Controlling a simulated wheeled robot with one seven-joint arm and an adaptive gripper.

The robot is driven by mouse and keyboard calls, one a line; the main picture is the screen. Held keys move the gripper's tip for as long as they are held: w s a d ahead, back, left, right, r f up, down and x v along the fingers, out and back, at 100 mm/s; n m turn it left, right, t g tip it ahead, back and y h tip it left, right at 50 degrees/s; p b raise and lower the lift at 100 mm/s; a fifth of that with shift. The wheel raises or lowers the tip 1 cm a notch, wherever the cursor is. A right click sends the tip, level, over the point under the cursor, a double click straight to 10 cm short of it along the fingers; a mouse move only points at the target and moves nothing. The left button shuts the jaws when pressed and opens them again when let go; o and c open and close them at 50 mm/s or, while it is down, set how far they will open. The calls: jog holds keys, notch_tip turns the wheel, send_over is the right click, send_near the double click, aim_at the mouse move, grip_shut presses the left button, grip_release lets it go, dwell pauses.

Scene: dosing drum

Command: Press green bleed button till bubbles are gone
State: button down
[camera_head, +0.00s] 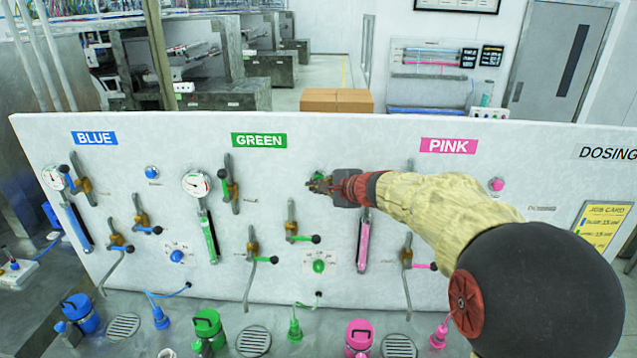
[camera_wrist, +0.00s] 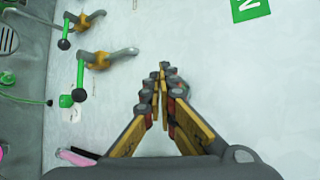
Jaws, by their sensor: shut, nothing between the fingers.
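The green bleed button (camera_head: 320,175) is on the white panel, mostly covered by my gripper (camera_head: 318,186). Only a bit of green shows at the fingertips. In the wrist view my gripper (camera_wrist: 163,70) is shut and empty, its fingers pointing at the panel, and the button is hidden behind them. I cannot tell whether the tips touch it. The green sight tube (camera_head: 209,237) stands left of the gripper, below the round gauge (camera_head: 197,183). Bubbles in it are too small to tell. The GREEN label (camera_head: 259,140) is above and to the left.
Green-line levers (camera_head: 230,185) stick out from the panel near my gripper. The green dial knob (camera_head: 319,266) is below it, and the pink sight tube (camera_head: 363,242) is to the lower right. Blue, green (camera_head: 208,328) and pink containers stand along the front.

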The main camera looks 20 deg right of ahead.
jog(key=shift+w, duration=0.15)
jog(key=shift+w+d, duration=0.1)
jog(key=shift+w, duration=0.05)
jog(key=shift+w+d, duration=0.25)
jog(key=shift+w, duration=0.2)
dwell(1.0)
jog(key=shift+s+a+b, duration=0.4)
jog(key=shift+s+b, duration=0.35)
jog(key=shift+s, duration=0.1)
jog(key=shift+s+a+b, duration=0.35)
jog(key=shift+s, duration=0.4)
jog(key=shift+s+a+b, duration=0.3)
jog(key=shift+s+a, duration=0.05)
jog(key=shift+s, duration=0.4)
jog(key=shift+s+a+b, duration=0.35)
jog(key=shift+s, duration=0.4)
